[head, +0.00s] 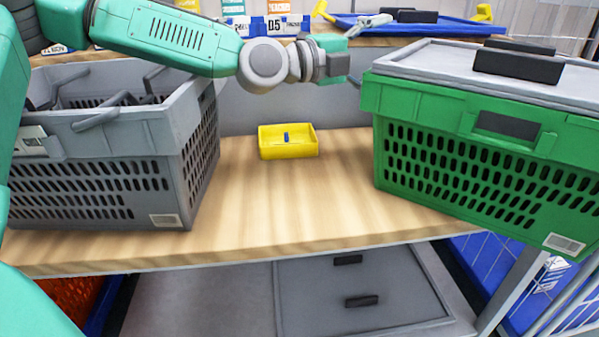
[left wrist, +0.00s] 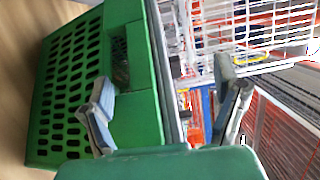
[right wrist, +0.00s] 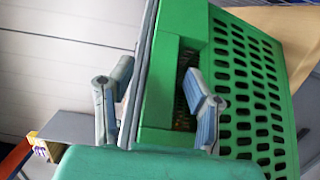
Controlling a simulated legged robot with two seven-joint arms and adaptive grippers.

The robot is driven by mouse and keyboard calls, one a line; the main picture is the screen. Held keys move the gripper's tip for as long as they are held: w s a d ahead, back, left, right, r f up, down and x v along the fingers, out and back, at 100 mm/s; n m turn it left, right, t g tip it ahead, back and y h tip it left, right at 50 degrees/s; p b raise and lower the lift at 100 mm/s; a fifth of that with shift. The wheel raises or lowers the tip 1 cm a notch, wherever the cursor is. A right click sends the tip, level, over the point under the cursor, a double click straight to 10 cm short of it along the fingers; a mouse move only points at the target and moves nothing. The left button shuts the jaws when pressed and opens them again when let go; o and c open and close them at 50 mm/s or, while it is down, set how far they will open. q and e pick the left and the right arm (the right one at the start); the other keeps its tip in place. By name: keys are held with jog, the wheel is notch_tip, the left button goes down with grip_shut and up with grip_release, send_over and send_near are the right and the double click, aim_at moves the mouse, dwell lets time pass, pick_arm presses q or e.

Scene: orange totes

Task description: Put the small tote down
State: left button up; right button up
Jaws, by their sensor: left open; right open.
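A green perforated tote (head: 470,150) sits on the right of the wooden shelf, with a grey lid (head: 450,68) on top. It shows tilted in the left wrist view (left wrist: 75,100) and the right wrist view (right wrist: 245,85). My left gripper (head: 360,50) is open and empty, just left of the green tote's upper rim. In the left wrist view (left wrist: 163,85) its fingers are spread, with the tote's rim between them in the picture. My right gripper (right wrist: 153,90) is open beside the tote's opposite end; the head view does not show it.
A grey perforated tote (head: 90,185) stands at the left of the wooden shelf (head: 290,210). A small yellow bin (head: 288,152) with a blue item inside sits between the totes. Bare shelf lies in front of the bin. A blue tray (head: 440,25) lies on the upper shelf.

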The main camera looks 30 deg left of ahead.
pick_arm(q)
jog(key=shift+f+v, duration=0.15)
jog(key=shift+v, duration=0.75)
jog(key=shift+f+v, duration=0.2)
jog(key=shift+v, duration=0.7)
jog(key=shift+f+v, duration=0.15)
jog(key=shift+v, duration=0.75)
pick_arm(e)
jog(key=shift+a, duration=0.15)
pick_arm(q)
jog(key=shift+s+d, duration=0.1)
jog(key=shift+d, duration=0.05)
pick_arm(e)
jog(key=o, duration=0.8)
jog(key=shift+s+f, duration=0.1)
pick_arm(q)
jog(key=shift+r, duration=0.15)
pick_arm(e)
jog(key=v, duration=0.8)
